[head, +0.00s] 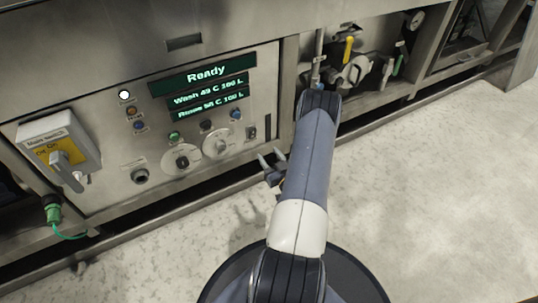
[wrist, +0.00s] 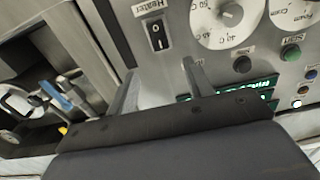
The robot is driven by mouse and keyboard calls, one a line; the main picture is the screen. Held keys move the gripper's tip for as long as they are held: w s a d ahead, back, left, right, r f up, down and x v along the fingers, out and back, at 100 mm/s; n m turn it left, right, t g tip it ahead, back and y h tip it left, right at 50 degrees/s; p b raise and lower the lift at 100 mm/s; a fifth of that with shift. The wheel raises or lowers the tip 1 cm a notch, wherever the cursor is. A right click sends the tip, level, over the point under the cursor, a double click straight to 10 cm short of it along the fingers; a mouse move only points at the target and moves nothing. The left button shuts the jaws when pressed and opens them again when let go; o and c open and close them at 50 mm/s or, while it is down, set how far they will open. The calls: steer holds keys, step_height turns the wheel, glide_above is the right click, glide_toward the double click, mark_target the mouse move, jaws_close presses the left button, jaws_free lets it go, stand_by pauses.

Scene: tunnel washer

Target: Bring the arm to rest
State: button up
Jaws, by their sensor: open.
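My arm reaches forward from the bottom of the head view toward the washer's control panel (head: 105,160). My gripper (head: 271,165) is at the panel's lower right, its two fingers spread and nothing between them. In the wrist view my gripper (wrist: 160,82) shows two separated fingers in front of the panel, with the heater rocker switch (wrist: 157,36) beyond the gap between them. I cannot tell the exact distance from the fingertips to the panel.
The display (head: 203,87) reads Ready, with wash and rinse lines. A main switch box (head: 58,143) projects at the left. A green plug (head: 53,213) hangs below it. An open bay with a yellow-handled valve (head: 348,48) is behind my arm. The floor (head: 440,190) at right is clear.

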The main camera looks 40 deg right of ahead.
mark_target(253, 133)
steer(key=b+x, duration=0.3)
steer(key=x, duration=0.7)
steer(key=shift+w, duration=0.15)
steer(key=shift+w+d+r, duration=0.1)
steer(key=shift+w+r, duration=0.05)
steer(key=shift+w, duration=0.2)
steer(key=shift+p, duration=0.3)
steer(key=shift+s+b, duration=0.1)
steer(key=shift+b, duration=0.2)
